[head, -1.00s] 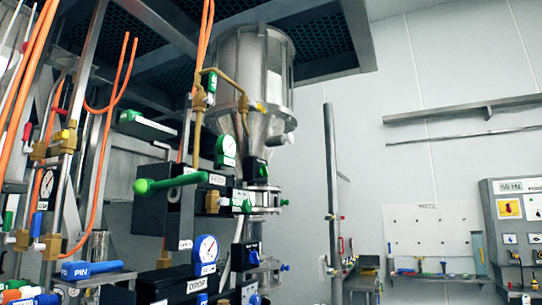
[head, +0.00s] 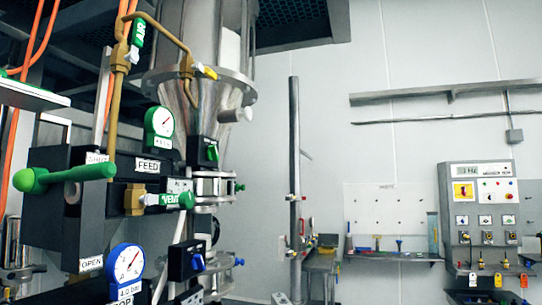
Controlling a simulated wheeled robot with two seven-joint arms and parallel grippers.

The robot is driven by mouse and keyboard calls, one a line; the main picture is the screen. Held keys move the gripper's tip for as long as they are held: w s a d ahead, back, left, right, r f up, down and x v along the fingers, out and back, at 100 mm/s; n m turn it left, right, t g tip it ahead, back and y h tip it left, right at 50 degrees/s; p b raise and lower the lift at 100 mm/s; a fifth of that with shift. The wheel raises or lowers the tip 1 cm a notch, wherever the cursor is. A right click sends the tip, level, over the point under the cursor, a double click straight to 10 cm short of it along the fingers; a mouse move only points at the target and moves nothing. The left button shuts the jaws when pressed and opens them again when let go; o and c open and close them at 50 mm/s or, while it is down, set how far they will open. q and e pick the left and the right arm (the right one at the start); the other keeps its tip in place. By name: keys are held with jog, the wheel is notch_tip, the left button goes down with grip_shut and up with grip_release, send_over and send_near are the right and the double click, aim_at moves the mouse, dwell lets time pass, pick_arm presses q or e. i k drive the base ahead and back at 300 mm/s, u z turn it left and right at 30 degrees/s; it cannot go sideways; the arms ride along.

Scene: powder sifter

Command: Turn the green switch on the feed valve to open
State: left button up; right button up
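The feed valve is a black block (head: 42,222) at the left of the head view, with a white FEED label (head: 147,166). A green lever (head: 82,173) with a rounded knob at its left end lies nearly level across its front. A SHUT label (head: 97,157) is just above the lever's right end. An OPEN label (head: 91,264) is lower on the block. A smaller green knob (head: 212,152) sits on a black box at the hopper's neck. Neither of my grippers is in view.
A green-rimmed gauge (head: 160,121) and a green VENT handle (head: 176,199) are close right of the lever. A blue-rimmed gauge (head: 126,261) is below. Brass pipe (head: 117,110) rises above. A grey post (head: 294,170) and control panel (head: 482,215) stand farther right.

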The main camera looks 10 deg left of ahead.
aim_at(212, 154)
jog(key=u, duration=0.2)
jog(key=i, duration=0.95)
jog(key=u, duration=0.6)
